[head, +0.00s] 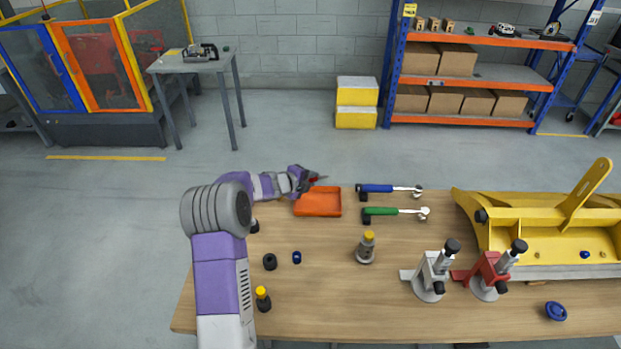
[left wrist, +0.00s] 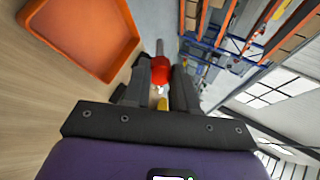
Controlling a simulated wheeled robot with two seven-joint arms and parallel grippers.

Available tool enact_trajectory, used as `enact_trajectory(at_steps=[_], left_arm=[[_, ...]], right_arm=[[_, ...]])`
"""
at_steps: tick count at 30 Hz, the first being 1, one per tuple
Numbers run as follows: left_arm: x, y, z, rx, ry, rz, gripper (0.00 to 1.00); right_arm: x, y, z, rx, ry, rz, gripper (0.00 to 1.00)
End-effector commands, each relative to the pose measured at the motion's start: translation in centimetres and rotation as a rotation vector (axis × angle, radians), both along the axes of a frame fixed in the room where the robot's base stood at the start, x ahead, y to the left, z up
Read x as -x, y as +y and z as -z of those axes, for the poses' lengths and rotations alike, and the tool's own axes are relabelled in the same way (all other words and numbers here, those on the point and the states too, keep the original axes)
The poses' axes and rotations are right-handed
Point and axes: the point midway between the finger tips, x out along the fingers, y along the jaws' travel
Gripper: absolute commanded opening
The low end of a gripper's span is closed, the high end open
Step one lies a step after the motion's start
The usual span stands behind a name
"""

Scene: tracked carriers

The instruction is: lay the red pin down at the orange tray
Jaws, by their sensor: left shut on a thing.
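The orange tray (head: 318,203) lies on the wooden table near its far edge in the head view. It also shows at the upper left of the left wrist view (left wrist: 82,66). My left gripper (head: 313,177) is at the tray's far side, by the table's far edge. It is shut on the red pin (left wrist: 160,70), whose red head shows between the fingers in the left wrist view, with a grey shaft beyond it. In the head view only a little red shows at the fingertips. The pin is beside the tray in the wrist view. My right gripper is not in view.
Right of the tray lie a blue-handled tool (head: 388,189) and a green-handled tool (head: 393,211). A yellow-topped grey cylinder (head: 366,248), a grey stand (head: 430,277) and a red stand (head: 484,275) stand nearer. A large yellow part (head: 510,236) fills the right. The table's middle is mostly clear.

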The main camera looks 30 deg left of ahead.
Motion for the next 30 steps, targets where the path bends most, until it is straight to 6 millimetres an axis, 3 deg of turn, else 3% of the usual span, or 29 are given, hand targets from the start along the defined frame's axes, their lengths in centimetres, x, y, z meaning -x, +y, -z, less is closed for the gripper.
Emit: enact_trajectory(at_steps=[8, 30], left_arm=[[0.3, 0.0, 0.6, -0.024, -0.003, 0.015, 0.0], [0.3, 0.0, 7.8, -0.023, -0.002, 0.014, 0.0]], right_arm=[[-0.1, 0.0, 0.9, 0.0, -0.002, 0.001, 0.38], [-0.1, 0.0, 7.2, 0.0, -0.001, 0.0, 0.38]])
